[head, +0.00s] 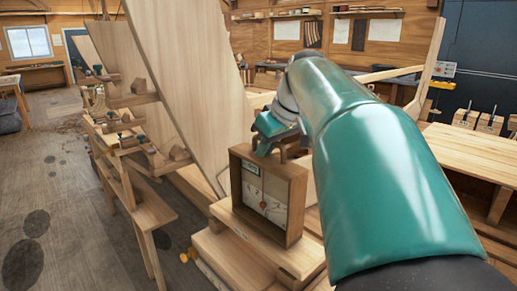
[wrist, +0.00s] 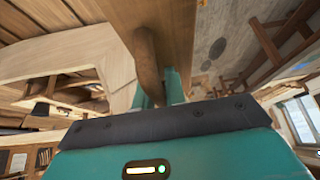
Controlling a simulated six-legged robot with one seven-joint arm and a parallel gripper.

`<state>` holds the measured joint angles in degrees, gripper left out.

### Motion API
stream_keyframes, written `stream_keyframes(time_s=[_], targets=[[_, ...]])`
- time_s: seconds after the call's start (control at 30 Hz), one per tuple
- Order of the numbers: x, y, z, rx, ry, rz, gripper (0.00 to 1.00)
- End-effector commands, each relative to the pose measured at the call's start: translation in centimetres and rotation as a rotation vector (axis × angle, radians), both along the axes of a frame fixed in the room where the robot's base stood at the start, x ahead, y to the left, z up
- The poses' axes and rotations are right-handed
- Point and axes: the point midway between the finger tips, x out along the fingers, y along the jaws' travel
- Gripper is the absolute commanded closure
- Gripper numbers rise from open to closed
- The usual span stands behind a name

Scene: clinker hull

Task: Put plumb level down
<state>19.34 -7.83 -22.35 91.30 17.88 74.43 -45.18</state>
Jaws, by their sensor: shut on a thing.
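The plumb level (head: 280,196) is a square wooden box with a pale dial face and a red spot near its middle. It stands upright in the head view. My gripper (head: 281,143) is at its top edge, shut on it from above. In the wrist view, the brown wood of the level (wrist: 170,25) with its rounded handle (wrist: 147,52) lies between the teal fingers of my gripper (wrist: 162,92). The level's lower edge is at a pale wooden step (head: 235,246); I cannot tell whether it touches it.
A large pale plank hull side (head: 175,85) rises just left of the level. A narrow bench (head: 140,205) with wooden blocks stands at left. A workbench (head: 475,155) is at right, with clamps behind it. Open floor (head: 60,200) lies at far left.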

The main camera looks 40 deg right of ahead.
Motion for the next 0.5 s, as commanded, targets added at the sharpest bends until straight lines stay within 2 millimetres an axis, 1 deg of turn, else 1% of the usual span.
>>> stream_keyframes(time_s=[0.37,0.4,0.47,0.5], targets=[[0.02,0.00,-0.38,-0.001,-0.002,0.000,1.00],[0.03,-0.01,-0.50,-0.001,-0.001,0.000,0.86],[0.02,-0.01,-0.47,-0.001,-0.001,0.000,0.74],[0.02,-0.01,-0.47,-0.001,-0.001,0.000,0.66]])
